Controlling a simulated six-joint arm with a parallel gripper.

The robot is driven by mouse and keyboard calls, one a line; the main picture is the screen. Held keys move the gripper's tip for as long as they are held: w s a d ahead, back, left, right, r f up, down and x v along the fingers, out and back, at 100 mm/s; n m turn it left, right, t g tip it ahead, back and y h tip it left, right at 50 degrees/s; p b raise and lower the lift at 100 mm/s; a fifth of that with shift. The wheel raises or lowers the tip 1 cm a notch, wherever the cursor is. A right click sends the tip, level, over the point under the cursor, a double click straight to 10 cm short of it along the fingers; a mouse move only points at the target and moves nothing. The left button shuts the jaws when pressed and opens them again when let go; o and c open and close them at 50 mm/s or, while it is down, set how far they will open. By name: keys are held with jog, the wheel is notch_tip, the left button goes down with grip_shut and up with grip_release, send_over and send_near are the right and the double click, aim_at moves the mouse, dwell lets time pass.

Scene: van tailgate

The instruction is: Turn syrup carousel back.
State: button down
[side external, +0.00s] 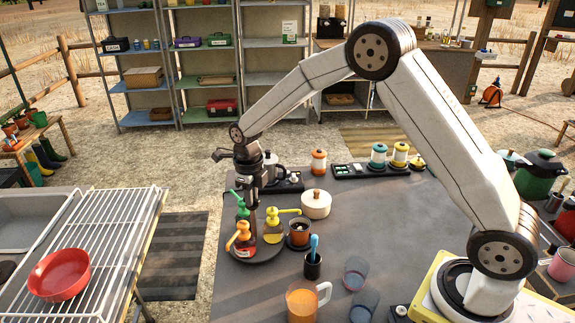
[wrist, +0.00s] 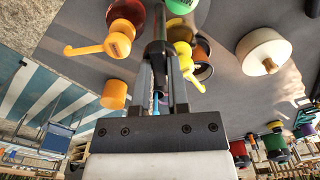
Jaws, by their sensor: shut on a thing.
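The syrup carousel (side external: 262,259) is a dark round base on the grey table. It bears an orange pump bottle (side external: 242,240), a green pump bottle (side external: 242,208) and a yellow pump bottle (side external: 273,230). My gripper (side external: 254,203) points down among the bottles and is shut on the carousel's dark central post. In the wrist view the post (wrist: 158,25) stands between my fingers. The orange bottle (wrist: 122,30) is left of them, the yellow one (wrist: 183,55) right, and the green one (wrist: 182,5) at the top edge. The grip itself is partly hidden in the side view.
A dark cup (side external: 299,233) stands close to the carousel's right. A white lidded pot (side external: 316,205) is behind it, and a small dark cup (side external: 313,266) in front. A mug of orange drink (side external: 301,300) and clear glasses (side external: 355,273) stand nearer. A wire rack (side external: 105,235) is left.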

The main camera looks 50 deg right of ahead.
dwell(0.4)
jog(key=c, duration=0.6)
grip_release()
jog(key=shift+r, duration=0.1)
jog(key=shift+r, duration=3.85)
